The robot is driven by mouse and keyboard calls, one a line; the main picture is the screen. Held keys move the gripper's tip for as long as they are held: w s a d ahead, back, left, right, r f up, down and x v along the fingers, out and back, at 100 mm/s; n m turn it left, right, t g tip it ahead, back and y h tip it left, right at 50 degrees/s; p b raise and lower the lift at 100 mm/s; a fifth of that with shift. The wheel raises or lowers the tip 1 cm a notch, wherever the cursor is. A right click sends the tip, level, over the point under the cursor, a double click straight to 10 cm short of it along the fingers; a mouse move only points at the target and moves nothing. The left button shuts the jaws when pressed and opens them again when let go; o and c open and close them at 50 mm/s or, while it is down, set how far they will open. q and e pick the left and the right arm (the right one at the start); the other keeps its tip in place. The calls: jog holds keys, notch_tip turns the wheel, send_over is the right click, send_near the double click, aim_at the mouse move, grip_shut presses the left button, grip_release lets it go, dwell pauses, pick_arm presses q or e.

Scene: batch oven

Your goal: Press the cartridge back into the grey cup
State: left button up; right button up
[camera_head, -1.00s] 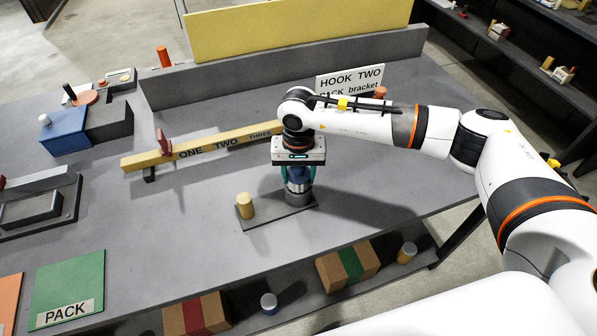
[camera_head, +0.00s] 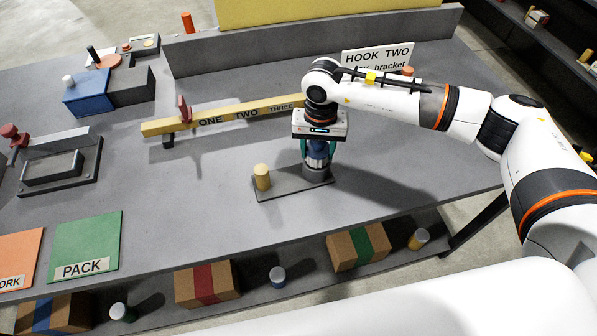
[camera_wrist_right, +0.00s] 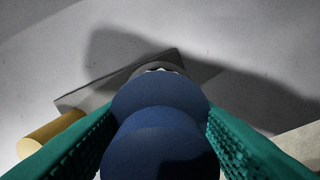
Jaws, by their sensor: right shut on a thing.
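The blue cartridge (camera_head: 317,153) stands about upright at the grey cup (camera_head: 318,174). Its lower end is at the cup's mouth; how deep it sits I cannot tell. My right gripper (camera_head: 316,148) is above the cup, its teal fingers shut on the cartridge from both sides. In the right wrist view the cartridge (camera_wrist_right: 160,145) fills the space between the fingers (camera_wrist_right: 160,130), and only a sliver of the cup (camera_wrist_right: 152,67) shows beyond it. My left gripper is out of view.
The cup stands on a dark base plate (camera_head: 285,191) with a tan cylinder (camera_head: 262,177) at its left end. A yellow numbered beam (camera_head: 220,117) lies behind to the left. A HOOK TWO sign (camera_head: 377,58) stands behind the arm.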

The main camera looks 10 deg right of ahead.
jog(key=b, duration=0.3)
jog(key=shift+f, duration=0.2)
dwell(2.7)
jog(key=o, duration=1.1)
jog(key=shift+o, duration=0.6)
jog(key=o, duration=0.4)
jog(key=shift+r, duration=0.15)
jog(key=shift+r+p, duration=1.2)
jog(key=shift+r, duration=2.15)
